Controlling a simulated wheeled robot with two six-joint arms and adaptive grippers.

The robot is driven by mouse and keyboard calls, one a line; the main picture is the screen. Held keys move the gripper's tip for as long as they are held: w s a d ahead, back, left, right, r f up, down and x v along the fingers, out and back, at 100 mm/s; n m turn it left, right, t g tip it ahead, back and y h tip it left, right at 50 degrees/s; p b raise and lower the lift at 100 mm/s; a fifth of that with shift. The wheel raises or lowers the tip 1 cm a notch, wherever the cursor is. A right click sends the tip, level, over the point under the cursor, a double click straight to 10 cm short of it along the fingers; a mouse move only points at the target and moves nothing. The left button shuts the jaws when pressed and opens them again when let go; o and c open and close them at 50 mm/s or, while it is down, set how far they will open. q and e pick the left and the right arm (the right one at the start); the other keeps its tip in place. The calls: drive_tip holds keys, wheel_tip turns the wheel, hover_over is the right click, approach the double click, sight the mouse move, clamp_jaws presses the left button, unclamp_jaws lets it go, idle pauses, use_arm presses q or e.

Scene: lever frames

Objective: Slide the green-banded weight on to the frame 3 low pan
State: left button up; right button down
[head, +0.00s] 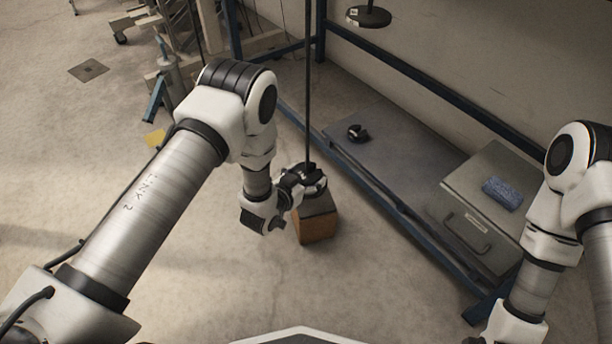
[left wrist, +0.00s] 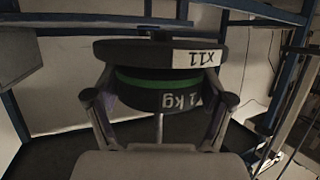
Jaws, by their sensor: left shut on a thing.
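The green-banded weight, a dark cylinder marked 1 kg, shows in the left wrist view (left wrist: 158,92). My left gripper (left wrist: 158,112) is shut on it, one finger on each side. The lettering is upside down in that view. A dark round pan with a white x11 label (left wrist: 125,51) lies right against the weight's face; I cannot tell if they touch. In the head view my left gripper (head: 308,180) is at the foot of a thin black hanging rod (head: 308,85), and it mostly hides the weight. My right gripper is out of view.
A wooden block (head: 316,228) stands below my left gripper. Another dark pan (head: 369,17) hangs at the top. Blue frame bars (head: 430,80) run behind. A grey case (head: 475,205) with a blue sponge (head: 502,193) and a small black object (head: 357,132) are at the right.

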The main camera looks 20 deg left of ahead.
use_arm(q)
drive_tip(key=shift+w+f, duration=0.1)
drive_tip(key=shift+f, duration=0.15)
idle(0.4)
drive_tip(key=o, duration=1.7)
drive_tip(key=shift+f, duration=0.1)
drive_tip(key=shift+s, duration=0.2)
